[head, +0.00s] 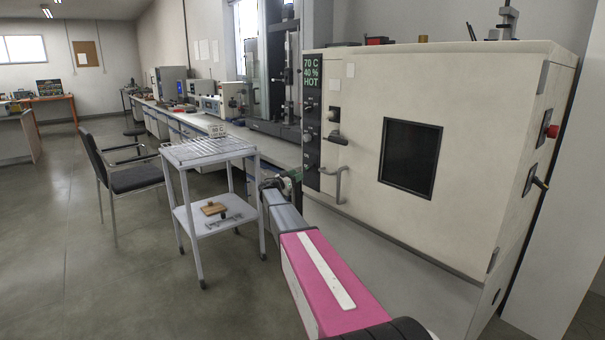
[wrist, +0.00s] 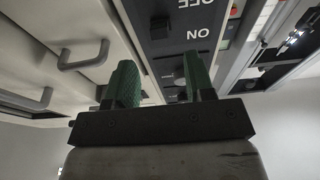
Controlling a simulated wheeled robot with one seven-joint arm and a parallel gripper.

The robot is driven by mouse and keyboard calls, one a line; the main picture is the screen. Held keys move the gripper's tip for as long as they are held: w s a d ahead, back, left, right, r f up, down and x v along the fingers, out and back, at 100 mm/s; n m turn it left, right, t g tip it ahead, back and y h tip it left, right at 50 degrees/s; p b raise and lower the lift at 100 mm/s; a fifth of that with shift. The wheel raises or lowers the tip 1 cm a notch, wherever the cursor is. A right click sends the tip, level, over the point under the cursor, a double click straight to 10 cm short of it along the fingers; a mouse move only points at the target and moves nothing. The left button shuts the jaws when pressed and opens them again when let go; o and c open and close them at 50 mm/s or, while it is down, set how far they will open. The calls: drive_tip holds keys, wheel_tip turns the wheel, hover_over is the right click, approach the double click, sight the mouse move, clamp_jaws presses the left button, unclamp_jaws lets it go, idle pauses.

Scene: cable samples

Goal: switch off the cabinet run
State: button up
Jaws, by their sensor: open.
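The cream cabinet (head: 460,90) stands at the right in the head view. Its green display (head: 311,70) reads 70 C, 40 % and HOT. The black control panel (head: 311,125) runs down its front left edge and carries several small controls. In the wrist view the panel (wrist: 180,45) bears upside-down OFF and ON lettering, with a dark knob (wrist: 160,28) beside it. My gripper (wrist: 158,70) is open and empty, its two green fingers spread below the lettering. In the head view my gripper (head: 288,180) is by the panel's lower end; its contact with any control cannot be told.
A curved door handle (head: 335,184) sticks out just right of my gripper. A grey wire-top trolley (head: 210,150) stands left of my arm, with a black chair (head: 125,175) beyond. The cabinet's right side has a red button (head: 552,131) and a lever (head: 540,183). The left floor is open.

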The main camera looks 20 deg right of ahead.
drive_tip(key=shift+v, duration=1.9)
drive_tip(key=s+a+f+n+g+y, duration=0.2)
drive_tip(key=s+f+n+y, duration=0.15)
drive_tip(key=s+f, duration=0.7)
drive_tip(key=s+a+f+n+g+y, duration=0.25)
drive_tip(key=s+f+y, duration=0.25)
drive_tip(key=s, duration=1)
drive_tip(key=s+a+f+n+g+y, duration=0.1)
drive_tip(key=s+a+f+n+y, duration=0.1)
drive_tip(key=s+a+n+y, duration=0.2)
drive_tip(key=s+a+f+n+g+y, duration=0.1)
drive_tip(key=s+a+f+n+y, duration=0.2)
drive_tip(key=s, duration=1.7)
drive_tip(key=a+n+y, duration=0.1)
drive_tip(key=a+y, duration=0.2)
drive_tip(key=a, duration=0.4)
drive_tip(key=shift+f+y, duration=0.2)
drive_tip(key=shift+y, duration=0.15)
drive_tip(key=shift+g, duration=0.25)
